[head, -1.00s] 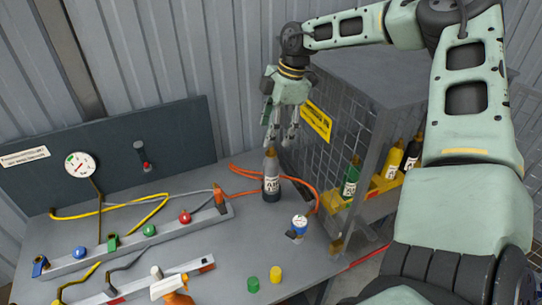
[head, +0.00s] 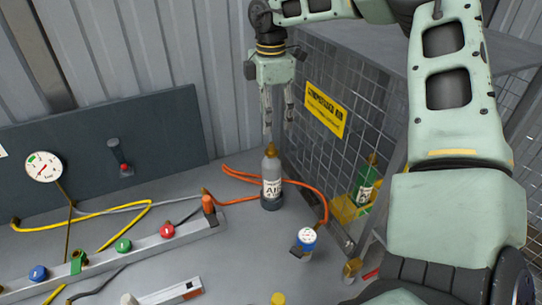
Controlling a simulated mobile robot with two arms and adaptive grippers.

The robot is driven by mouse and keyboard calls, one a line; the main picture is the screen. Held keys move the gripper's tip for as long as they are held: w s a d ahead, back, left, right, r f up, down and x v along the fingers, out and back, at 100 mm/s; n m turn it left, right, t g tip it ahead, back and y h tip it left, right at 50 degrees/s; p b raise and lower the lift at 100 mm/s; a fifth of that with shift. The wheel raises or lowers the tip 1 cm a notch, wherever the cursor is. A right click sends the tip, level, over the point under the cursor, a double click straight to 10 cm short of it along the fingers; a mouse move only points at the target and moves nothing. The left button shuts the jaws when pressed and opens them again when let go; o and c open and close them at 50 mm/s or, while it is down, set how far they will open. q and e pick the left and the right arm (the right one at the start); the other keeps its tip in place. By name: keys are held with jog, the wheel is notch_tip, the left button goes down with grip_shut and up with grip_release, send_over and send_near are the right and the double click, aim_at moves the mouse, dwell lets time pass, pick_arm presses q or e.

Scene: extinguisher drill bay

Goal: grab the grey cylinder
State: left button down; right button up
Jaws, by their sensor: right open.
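The grey cylinder (head: 271,178) stands upright on the grey bench, close to the mesh cage. It has a brass top, a white label and a dark base. My right gripper (head: 278,125) hangs above it with fingers pointing down. The fingers are apart and empty, with the fingertips a little above the brass top. My left gripper is not in view.
An orange hose (head: 238,174) curls around behind the cylinder. The mesh cage (head: 341,91) rises close on the right and holds a green cylinder (head: 365,183). A valve rail (head: 150,241) lies to the left.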

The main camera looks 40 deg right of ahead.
aim_at(271, 144)
jog(key=f+b, duration=0.2)
jog(key=f, duration=0.1)
jog(key=f+b, duration=0.3)
jog(key=w+d+f+b, duration=0.1)
jog(key=f+b, duration=0.1)
jog(key=f, duration=0.2)
jog(key=shift+b, duration=0.4)
jog(key=shift+s+a+f+b, duration=0.1)
jog(key=shift+a+f+b, duration=0.05)
jog(key=shift+f+b, duration=0.25)
notch_tip(271, 144, down, 7)
jog(key=shift+s+r+p, duration=0.1)
jog(key=shift+s+p, duration=0.05)
jog(key=shift+p, duration=1.1)
jog(key=shift+f, duration=0.45)
jog(key=shift+r, duration=0.1)
grip_shut()
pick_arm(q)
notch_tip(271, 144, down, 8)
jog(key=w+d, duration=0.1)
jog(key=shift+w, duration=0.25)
pick_arm(e)
jog(key=shift+w, duration=0.2)
